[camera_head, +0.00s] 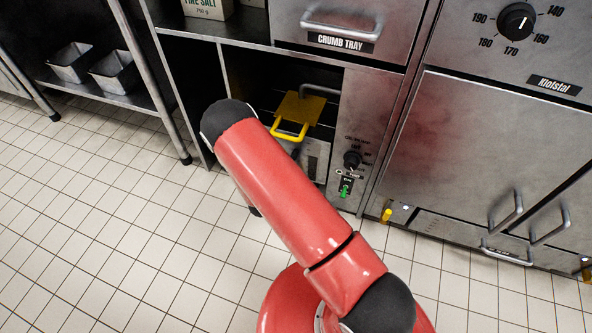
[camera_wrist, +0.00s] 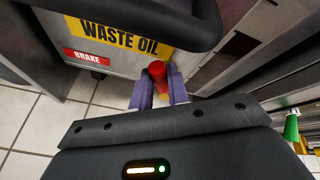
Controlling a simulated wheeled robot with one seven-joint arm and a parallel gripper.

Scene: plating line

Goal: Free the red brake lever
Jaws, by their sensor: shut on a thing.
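The red brake lever (camera_wrist: 157,70) shows in the wrist view as a short red piece with a rounded end, below the yellow "WASTE OIL" label. My gripper (camera_wrist: 158,88) has its two purple fingers shut on it, one on each side. The lower part of the lever is hidden between the fingers. A red "BRAKE" label (camera_wrist: 87,57) is on the grey panel to the left. In the head view my red arm hides the gripper, and I cannot see the lever there.
A dark, thick bar (camera_wrist: 130,28) crosses above the fingers in the wrist view. In the head view, a yellow handled piece (camera_head: 299,108) sits in an open bay, with a dial (camera_head: 352,160) and a green switch (camera_head: 345,189) to its right. Tiled floor is clear at left.

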